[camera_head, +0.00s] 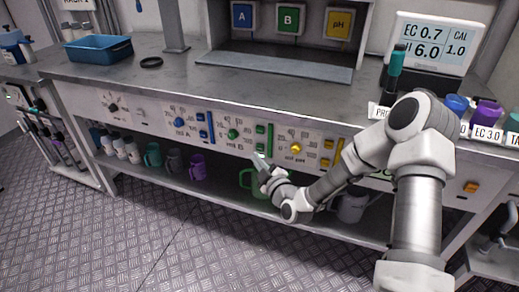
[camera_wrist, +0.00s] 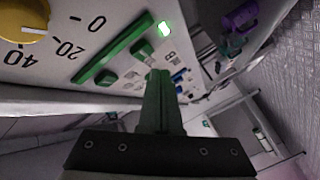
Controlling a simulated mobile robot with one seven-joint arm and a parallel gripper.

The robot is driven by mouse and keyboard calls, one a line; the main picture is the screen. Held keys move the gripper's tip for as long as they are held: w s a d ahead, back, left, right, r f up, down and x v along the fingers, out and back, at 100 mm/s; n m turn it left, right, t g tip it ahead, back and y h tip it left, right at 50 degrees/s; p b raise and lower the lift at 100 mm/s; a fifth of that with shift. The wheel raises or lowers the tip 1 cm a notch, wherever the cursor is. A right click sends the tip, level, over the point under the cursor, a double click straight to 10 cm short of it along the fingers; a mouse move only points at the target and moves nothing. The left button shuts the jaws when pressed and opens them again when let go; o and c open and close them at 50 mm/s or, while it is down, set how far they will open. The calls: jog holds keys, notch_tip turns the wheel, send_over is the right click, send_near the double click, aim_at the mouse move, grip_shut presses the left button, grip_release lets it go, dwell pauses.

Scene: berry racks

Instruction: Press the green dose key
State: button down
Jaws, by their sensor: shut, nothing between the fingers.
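The green section of the front panel has a green knob (camera_head: 233,133), two small green keys, the upper one (camera_head: 260,129) above the lower one (camera_head: 260,142), and a tall green bar (camera_head: 270,138) beside them. In the wrist view one green key (camera_wrist: 141,50) is just beyond my fingertips, and the other (camera_wrist: 105,77) is beside the green bar (camera_wrist: 112,50). The lettering is too small to tell which is the dose key. My gripper (camera_head: 257,156) is shut and empty, just below the green keys. Its fingers (camera_wrist: 158,75) point at the panel; contact is unclear.
A small lamp (camera_wrist: 165,28) is lit green near the keys. A blue section (camera_head: 180,122) and a yellow knob (camera_head: 295,148) flank the green one. A lower shelf holds purple (camera_head: 197,167) and green mugs (camera_head: 247,182). A display (camera_head: 432,42) stands on the bench.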

jog(key=s, duration=0.2)
jog(key=s+a, duration=0.1)
jog(key=shift+s+a+b, duration=0.15)
jog(key=shift+s+b, duration=0.15)
jog(key=shift+s, duration=0.05)
jog(key=shift+r, duration=0.1)
dwell(0.5)
